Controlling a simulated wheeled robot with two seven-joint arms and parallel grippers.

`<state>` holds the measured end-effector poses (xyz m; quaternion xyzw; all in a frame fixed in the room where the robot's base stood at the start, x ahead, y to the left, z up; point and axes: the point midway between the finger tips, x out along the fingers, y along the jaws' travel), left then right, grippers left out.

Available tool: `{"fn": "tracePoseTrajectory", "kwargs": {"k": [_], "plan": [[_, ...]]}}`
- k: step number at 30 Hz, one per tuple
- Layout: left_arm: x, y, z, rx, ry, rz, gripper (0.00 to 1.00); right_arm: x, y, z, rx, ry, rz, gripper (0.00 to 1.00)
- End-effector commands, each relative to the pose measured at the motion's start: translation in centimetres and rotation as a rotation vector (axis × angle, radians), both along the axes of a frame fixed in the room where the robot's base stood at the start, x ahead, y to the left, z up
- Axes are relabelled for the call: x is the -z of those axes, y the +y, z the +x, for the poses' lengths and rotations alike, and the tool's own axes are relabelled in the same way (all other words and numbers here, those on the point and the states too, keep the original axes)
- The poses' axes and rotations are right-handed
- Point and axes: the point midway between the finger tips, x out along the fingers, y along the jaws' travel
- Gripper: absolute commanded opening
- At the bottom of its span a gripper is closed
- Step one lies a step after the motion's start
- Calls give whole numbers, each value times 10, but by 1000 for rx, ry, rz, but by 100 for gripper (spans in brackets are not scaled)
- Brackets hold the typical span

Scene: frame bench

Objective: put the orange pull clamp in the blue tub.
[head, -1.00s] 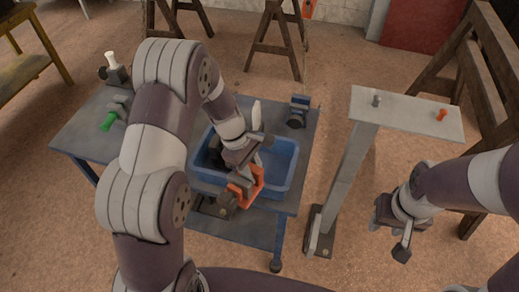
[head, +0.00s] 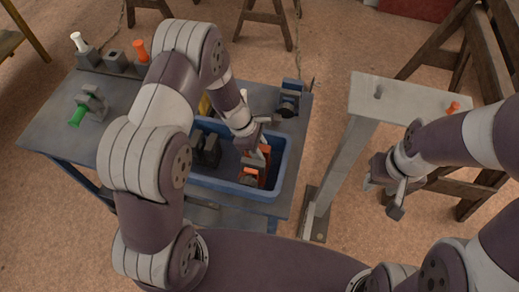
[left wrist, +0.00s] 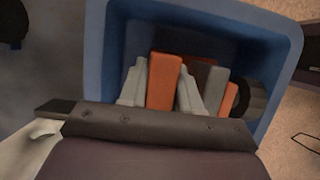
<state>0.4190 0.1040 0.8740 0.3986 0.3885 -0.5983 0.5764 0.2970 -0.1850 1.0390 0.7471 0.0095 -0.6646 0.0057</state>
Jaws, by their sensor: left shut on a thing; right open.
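The orange pull clamp (head: 250,177) is held inside the right part of the blue tub (head: 285,165), below the rim. My left gripper (head: 262,150) reaches down into the tub and is shut on the clamp. In the left wrist view, an orange bar of the clamp (left wrist: 163,82) sits between the two grey fingers, with the blue tub wall (left wrist: 119,55) around it. I cannot tell whether the clamp touches the tub floor. My right gripper (head: 386,185) is open and empty, off to the right beyond the grey stand.
A dark clamp (head: 207,150) lies in the tub's left part. A blue device (head: 289,98) stands at the bench's back right. A green-handled clamp (head: 78,115) and a white-handled one (head: 80,42) are at left. A grey stand (head: 405,98) rises right of the bench.

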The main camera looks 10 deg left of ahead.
Motion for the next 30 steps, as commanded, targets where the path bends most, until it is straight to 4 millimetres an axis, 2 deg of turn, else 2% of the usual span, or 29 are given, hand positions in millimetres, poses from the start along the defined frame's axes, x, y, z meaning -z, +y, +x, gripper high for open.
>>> {"fn": "tracePoseTrajectory", "kwargs": {"k": [10,11,12,13,20,23,26,30], "plan": [[5,0,1,0,-4,0,0,3,0,0,0,0,0,43],[5,0,1,0,-3,0,39,3,0,0,0,0,0,43],[4,0,1,0,-3,0,52,2,0,0,0,0,0,43],[4,0,1,0,-2,0,58,2,0,0,0,0,0,43],[4,0,1,0,-2,0,58,2,0,0,0,0,0,43],[-2,1,1,1,-4,0,58,-2,0,0,0,0,0,43],[-17,8,2,-1,-7,0,58,-1,0,0,0,0,0,43],[-53,23,3,-2,-7,1,58,-2,0,0,0,0,0,43]]}}
